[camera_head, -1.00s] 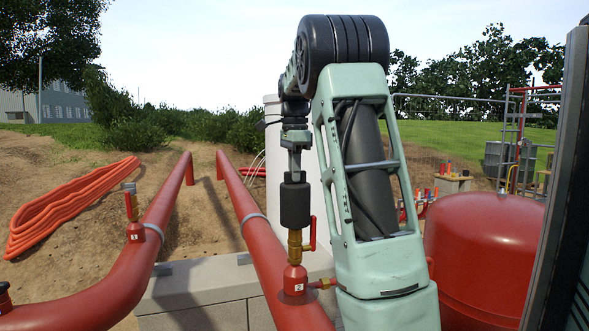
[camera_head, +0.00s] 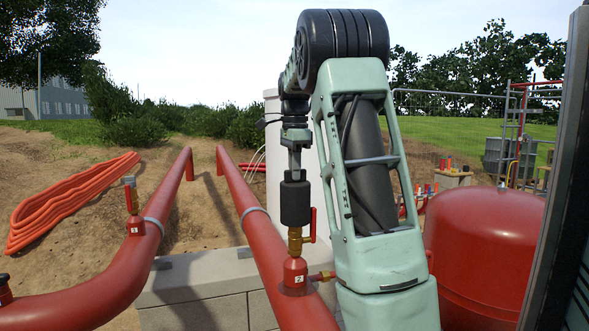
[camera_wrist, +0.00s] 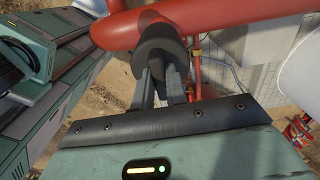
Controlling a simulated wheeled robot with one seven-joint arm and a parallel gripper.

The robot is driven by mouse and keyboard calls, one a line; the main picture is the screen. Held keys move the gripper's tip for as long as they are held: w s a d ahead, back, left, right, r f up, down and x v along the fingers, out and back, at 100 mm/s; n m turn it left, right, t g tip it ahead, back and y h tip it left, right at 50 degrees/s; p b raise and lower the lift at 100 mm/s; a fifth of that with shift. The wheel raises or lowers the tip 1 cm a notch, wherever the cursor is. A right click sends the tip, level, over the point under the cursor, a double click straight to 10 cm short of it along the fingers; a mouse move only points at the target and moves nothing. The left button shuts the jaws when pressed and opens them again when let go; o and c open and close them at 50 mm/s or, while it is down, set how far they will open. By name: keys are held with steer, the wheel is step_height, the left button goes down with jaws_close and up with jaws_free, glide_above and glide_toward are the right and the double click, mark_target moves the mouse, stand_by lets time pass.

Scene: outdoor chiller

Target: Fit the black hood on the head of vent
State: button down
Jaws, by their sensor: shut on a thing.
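The black hood (camera_head: 295,203) is a dark cylinder, upright, directly above the brass part of the vent (camera_head: 295,240) on the red pipe marked 2. Its lower end meets the brass in the picture. The vent's head is hidden, and how deep it sits inside the hood cannot be told. My gripper (camera_head: 294,172) points down from above and is shut on the top of the hood. In the wrist view, the fingers of my gripper (camera_wrist: 166,82) reach to the hood (camera_wrist: 158,48), with the red pipe (camera_wrist: 140,28) behind it.
A red valve handle (camera_head: 313,225) stands close beside the hood on the right. Another red pipe (camera_head: 105,290) with a similar fitting (camera_head: 134,215) runs at left. A low concrete block wall (camera_head: 195,285) lies between. A red tank (camera_head: 480,250) is at right.

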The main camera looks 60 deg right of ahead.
mark_target(294, 183)
steer(key=shift+f+b, duration=1.2)
steer(key=shift+f, duration=0.9)
steer(key=c, duration=0.9)
jaws_free()
steer(key=shift+o, duration=0.2)
step_height(294, 183, up, 7)
steer(key=p, duration=0.7)
steer(key=shift+r, duration=0.15)
